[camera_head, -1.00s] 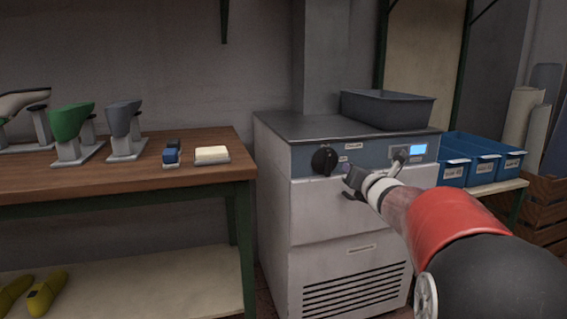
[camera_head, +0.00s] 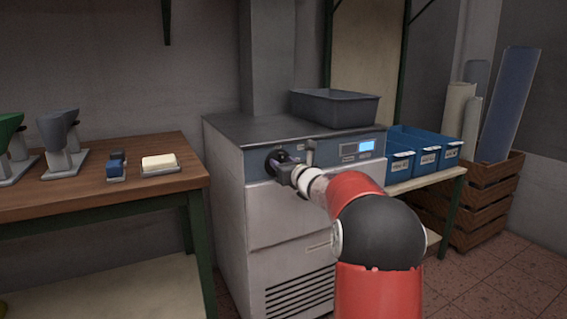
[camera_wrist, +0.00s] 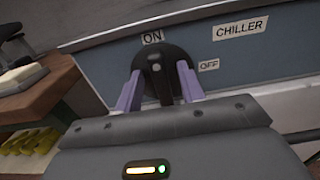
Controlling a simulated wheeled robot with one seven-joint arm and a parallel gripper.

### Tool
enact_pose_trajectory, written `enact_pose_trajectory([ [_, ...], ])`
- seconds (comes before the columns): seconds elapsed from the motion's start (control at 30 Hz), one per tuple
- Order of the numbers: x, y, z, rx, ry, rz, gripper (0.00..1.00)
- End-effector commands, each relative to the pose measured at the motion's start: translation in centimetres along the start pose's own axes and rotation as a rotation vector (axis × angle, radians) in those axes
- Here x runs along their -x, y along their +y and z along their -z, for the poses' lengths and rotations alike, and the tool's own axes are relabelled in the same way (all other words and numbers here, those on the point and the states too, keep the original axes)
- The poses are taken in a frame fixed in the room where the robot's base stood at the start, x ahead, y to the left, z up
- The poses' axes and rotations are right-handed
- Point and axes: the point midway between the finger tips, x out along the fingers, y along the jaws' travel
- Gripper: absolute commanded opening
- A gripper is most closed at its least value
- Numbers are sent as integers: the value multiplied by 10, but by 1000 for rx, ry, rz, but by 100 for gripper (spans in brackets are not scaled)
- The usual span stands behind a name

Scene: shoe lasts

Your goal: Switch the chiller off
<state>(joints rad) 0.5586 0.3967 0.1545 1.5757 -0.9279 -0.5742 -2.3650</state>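The bar stands roughly upright, toward ON. My gripper (camera_wrist: 159,92) has its two purple fingers on either side of the bar, with gaps visible. In the head view my gripper (camera_head: 283,166) covers much of the knob.
A grey tray (camera_head: 335,108) sits on the chiller's top. A wooden bench (camera_head: 100,205) with shoe lasts stands close on the left. Blue bins (camera_head: 425,155) on a side table and a wooden crate (camera_head: 490,200) stand to the right. The floor at right is clear.

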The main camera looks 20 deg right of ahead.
Motion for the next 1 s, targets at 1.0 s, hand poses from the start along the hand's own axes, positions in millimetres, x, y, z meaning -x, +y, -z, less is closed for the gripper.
enact_pose_trajectory([
  [1.0, 0, -2, 2, -132, 1, 1, 0],
])
